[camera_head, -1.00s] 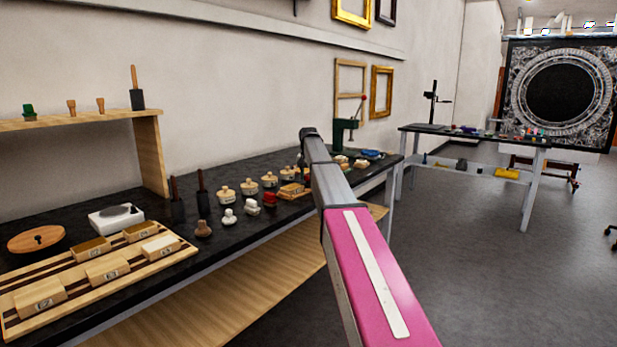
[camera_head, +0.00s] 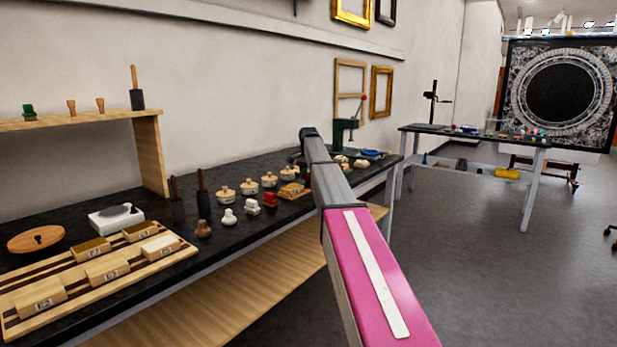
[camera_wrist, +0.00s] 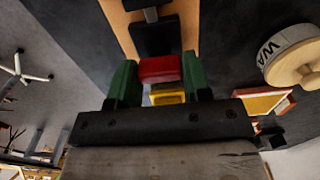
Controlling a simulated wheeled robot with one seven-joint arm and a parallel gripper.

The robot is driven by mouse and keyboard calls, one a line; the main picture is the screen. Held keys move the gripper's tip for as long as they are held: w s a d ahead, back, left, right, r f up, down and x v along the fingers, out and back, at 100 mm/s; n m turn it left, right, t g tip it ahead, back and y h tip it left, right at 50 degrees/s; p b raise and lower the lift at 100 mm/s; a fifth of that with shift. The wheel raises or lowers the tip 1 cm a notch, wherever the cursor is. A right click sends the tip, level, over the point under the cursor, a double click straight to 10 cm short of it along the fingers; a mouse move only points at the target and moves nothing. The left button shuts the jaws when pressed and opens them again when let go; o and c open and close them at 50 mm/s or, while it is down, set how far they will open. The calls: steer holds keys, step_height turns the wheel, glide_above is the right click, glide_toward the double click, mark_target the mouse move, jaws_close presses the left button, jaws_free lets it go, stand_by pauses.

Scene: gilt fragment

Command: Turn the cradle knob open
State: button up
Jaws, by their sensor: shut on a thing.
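In the wrist view a red block-like piece, seemingly the cradle knob (camera_wrist: 160,69), sits between the green fingers of my gripper (camera_wrist: 160,78), which is shut on it. A yellow piece (camera_wrist: 168,96) shows just beneath the red one, also between the fingers. Beyond them is a black block (camera_wrist: 156,38) with a short metal pin, on a pale wooden base (camera_wrist: 122,22), seemingly the cradle. The knob's turn angle cannot be told. In the head view my arm hides the gripper and the knob.
A round lidded pot (camera_wrist: 294,54) lettered "WA" stands close to the right in the wrist view. In the head view the dark bench (camera_head: 262,233) holds several pots, stamps and a striped board (camera_head: 185,251).

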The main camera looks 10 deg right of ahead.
stand_by(0.3)
steer(key=o, duration=0.9)
step_height(320, 180, up, 11)
steer(key=shift+f, duration=0.1)
